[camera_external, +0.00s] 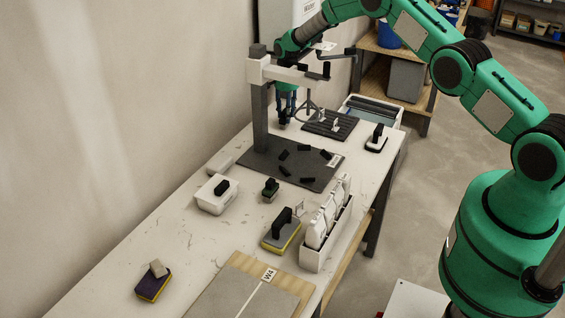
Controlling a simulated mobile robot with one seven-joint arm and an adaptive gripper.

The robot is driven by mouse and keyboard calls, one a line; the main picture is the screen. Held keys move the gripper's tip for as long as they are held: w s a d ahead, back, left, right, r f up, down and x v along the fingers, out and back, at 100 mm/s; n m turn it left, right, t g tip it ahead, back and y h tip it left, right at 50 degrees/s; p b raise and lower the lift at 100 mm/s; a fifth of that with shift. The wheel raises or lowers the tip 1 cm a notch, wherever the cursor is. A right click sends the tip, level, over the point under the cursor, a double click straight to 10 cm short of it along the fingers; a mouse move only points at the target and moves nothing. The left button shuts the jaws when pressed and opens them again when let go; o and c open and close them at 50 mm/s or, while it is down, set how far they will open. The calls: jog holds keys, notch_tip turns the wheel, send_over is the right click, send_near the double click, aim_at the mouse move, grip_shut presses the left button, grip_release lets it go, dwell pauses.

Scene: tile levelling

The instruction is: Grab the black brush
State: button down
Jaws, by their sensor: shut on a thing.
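My gripper (284,118) points down over the far part of the worktable, just right of the dark upright post. It is shut on a small dark thing at its fingertips. That thing is too small and too dark here to tell its shape or whether it is the black brush. A small block with a black top (270,187) stands on the table in front of the dark mat. A sponge float with a black handle (281,231) is nearer, and a white float with a black handle (376,138) sits at the far right edge.
The dark post with a white arm (262,110) stands close to my gripper. The dark mat (300,180) holds several small black pieces. A ribbed black tray (330,124), a white tub (211,198) and a white rack with bottles (328,240) stand on the table (190,255).

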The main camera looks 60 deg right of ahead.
jog(key=shift+r, duration=5)
